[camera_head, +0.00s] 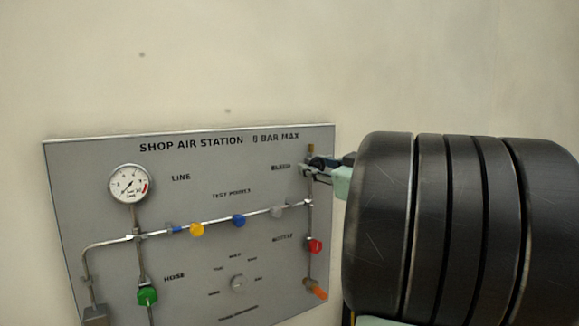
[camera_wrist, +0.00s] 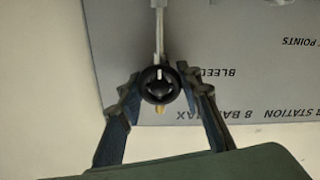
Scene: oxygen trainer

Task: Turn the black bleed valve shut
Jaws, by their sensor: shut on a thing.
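The black bleed valve (camera_wrist: 160,86) is a round knob with a pale mark, in the middle of the wrist view, on a thin pipe. The mark points up the picture, in line with the pipe. My gripper (camera_wrist: 161,83) has one finger on each side of the knob and is shut on it. In the head view, my gripper (camera_head: 317,168) reaches the panel's upper right corner beside the BLEED label. There the knob is small and mostly covered by the fingers.
The grey panel (camera_head: 85,190) holds a gauge (camera_head: 130,184), a green knob (camera_head: 147,296), a red knob (camera_head: 316,245) and an orange part (camera_head: 319,292). Yellow (camera_head: 197,230), blue (camera_head: 239,220) and grey (camera_head: 277,211) fittings line the middle pipe. My dark arm fills the right.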

